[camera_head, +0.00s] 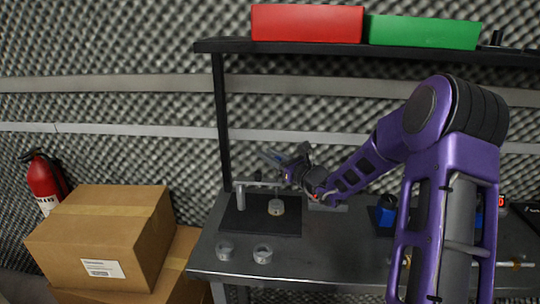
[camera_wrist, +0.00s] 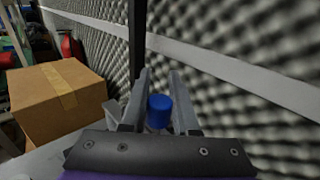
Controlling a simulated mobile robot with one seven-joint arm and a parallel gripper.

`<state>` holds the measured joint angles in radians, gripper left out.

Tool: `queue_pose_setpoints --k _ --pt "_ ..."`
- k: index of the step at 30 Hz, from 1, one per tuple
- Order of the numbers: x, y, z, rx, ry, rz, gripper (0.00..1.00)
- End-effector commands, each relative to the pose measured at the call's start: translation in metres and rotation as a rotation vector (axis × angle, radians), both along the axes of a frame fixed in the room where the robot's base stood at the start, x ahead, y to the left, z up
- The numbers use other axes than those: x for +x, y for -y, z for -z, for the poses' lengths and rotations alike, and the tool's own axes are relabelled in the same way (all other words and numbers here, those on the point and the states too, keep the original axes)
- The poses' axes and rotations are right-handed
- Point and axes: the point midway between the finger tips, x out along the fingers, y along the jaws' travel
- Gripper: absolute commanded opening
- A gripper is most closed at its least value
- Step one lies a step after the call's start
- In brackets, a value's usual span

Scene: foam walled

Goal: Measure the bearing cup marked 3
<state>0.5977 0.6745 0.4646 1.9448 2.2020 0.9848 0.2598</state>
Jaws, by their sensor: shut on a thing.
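A small pale cup (camera_head: 276,208) sits on a dark base plate (camera_head: 235,222) below a horizontal arm, beside an upright grey post (camera_head: 240,198). Two grey ring-shaped cups, a left one (camera_head: 225,250) and a right one (camera_head: 263,255), stand on the bench's front left. No number is readable on any cup. My gripper (camera_head: 272,159) is above the base plate, pointing left. In the wrist view my gripper (camera_wrist: 160,82) is shut on a blue cylinder (camera_wrist: 159,110) between its fingers. Whether the cylinder joins the stand is hidden.
A dark shelf above the bench (camera_head: 300,265) carries a red bin (camera_head: 307,23) and a green bin (camera_head: 423,32). A shelf upright (camera_head: 221,120) stands behind the post. Cardboard boxes (camera_head: 100,240) are at the left. Blue items (camera_head: 385,216) sit partly behind my arm.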

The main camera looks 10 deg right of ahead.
Motion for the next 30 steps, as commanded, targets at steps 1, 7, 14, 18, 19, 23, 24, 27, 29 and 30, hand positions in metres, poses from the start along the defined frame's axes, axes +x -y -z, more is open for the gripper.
queue_pose_setpoints --k 1,7,14,18,19,23,24,27,29,30 --pt "0.000 0.000 0.007 0.000 -0.001 0.000 0.00" --pt "0.000 0.000 0.037 0.001 -0.003 0.000 0.00" --pt "0.000 0.000 0.044 -0.001 -0.002 0.001 0.00" --pt "0.000 0.000 0.045 -0.001 -0.003 0.001 0.00" --pt "0.000 0.000 0.045 -0.001 -0.003 0.001 0.00" --pt "0.000 0.000 0.045 -0.001 -0.003 0.000 0.52" --pt "0.000 0.000 0.044 0.000 -0.002 0.000 0.59" --pt "0.000 -0.001 0.044 0.000 -0.001 -0.001 0.59" --pt "0.000 -0.001 0.044 0.000 -0.001 -0.002 0.59" --pt "0.000 -0.001 0.044 0.001 -0.001 -0.003 0.59"
